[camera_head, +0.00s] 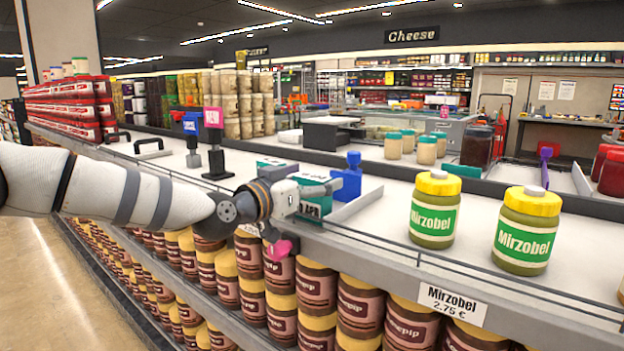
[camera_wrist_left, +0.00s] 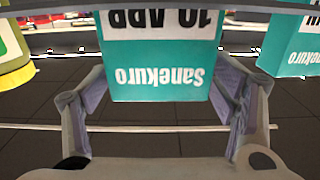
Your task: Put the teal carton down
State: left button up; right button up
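A teal carton (camera_head: 315,188) marked "Sanekuro" is at the shelf's front edge. It is partly hidden by my left gripper (camera_head: 298,197) in the head view. In the left wrist view, the carton (camera_wrist_left: 163,70) is upside down and stands between my left fingers (camera_wrist_left: 162,90), one against each side. The gripper looks shut on it. I cannot tell whether the carton's base touches the shelf (camera_head: 375,222). A second teal carton (camera_wrist_left: 293,45) is to the right in the wrist view, apart from the held one. My right gripper is not in view.
Two yellow-lidded Mirzobel jars (camera_head: 434,212) (camera_head: 526,232) stand to the right on the shelf. A blue object (camera_head: 348,178) is close to the carton's right. A thin rail (camera_head: 480,268) runs along the front edge. White shelf is free between the carton and the jars.

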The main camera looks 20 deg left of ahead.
pick_arm(q)
jog(key=shift+r, duration=0.35)
jog(key=p+v, duration=0.2)
jog(key=v, duration=1)
jog(key=shift+p, duration=0.4)
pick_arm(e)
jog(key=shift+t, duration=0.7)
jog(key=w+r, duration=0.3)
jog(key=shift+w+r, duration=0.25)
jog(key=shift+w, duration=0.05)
pick_arm(q)
jog(key=shift+f, duration=0.1)
